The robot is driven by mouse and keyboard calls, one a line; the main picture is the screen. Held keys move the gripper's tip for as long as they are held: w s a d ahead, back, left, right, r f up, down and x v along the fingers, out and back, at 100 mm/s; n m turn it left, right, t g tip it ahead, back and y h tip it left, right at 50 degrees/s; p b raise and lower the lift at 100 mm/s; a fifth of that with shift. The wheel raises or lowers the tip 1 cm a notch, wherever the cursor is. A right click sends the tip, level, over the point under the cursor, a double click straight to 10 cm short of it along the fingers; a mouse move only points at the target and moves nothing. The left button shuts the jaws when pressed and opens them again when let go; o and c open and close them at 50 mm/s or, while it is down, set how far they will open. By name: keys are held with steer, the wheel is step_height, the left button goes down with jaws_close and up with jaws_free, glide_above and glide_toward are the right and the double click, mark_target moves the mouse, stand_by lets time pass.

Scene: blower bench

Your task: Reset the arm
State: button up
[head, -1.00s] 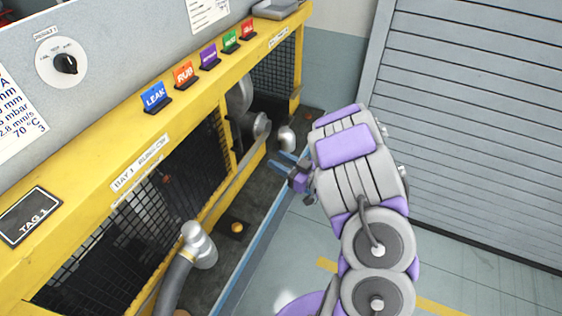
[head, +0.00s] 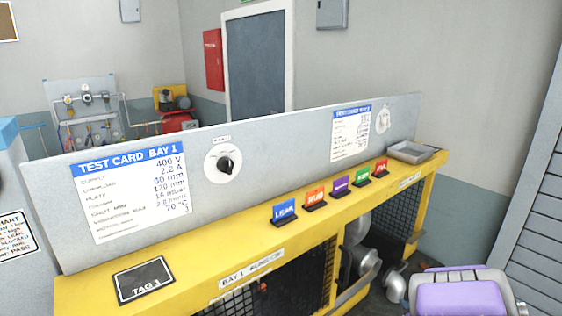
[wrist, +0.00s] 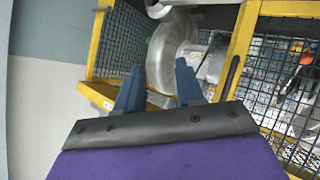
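My gripper (wrist: 158,88) shows in the wrist view with two blue fingers spread apart and nothing between them. Beyond the fingers are a round grey blower housing (wrist: 175,52) and the yellow frame (wrist: 240,48) of the bench. I cannot tell how far the fingertips are from them. In the head view my arm shows only as a grey and purple link at the bottom right. The gripper itself is outside that view.
The yellow bench (head: 205,270) carries a row of coloured tags (head: 314,200), a black TAG 1 plate (head: 143,280) and a grey tray (head: 411,152). A panel with a rotary knob (head: 225,164) stands behind. A grey shutter (head: 535,220) is at the right.

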steer(key=s+a+r+m+g+h+b, duration=0.1)
steer(key=s+r+m+g+h, duration=0.15)
steer(key=s, duration=0.25)
steer(key=s+a+r+m+g+h+b, duration=0.1)
steer(key=s+m+g+h, duration=0.15)
steer(key=s, duration=0.35)
steer(key=s+a+g+y+b, duration=0.1)
steer(key=s+a+g+y, duration=0.2)
steer(key=s+a, duration=0.6)
steer(key=s+a+g+y, duration=0.3)
steer(key=s+a+g, duration=0.3)
steer(key=s+a, duration=0.4)
steer(key=s, duration=0.6)
steer(key=shift+s+a+r+n+b, duration=0.2)
steer(key=shift+s+r+n+b, duration=0.1)
steer(key=shift+s+b, duration=0.1)
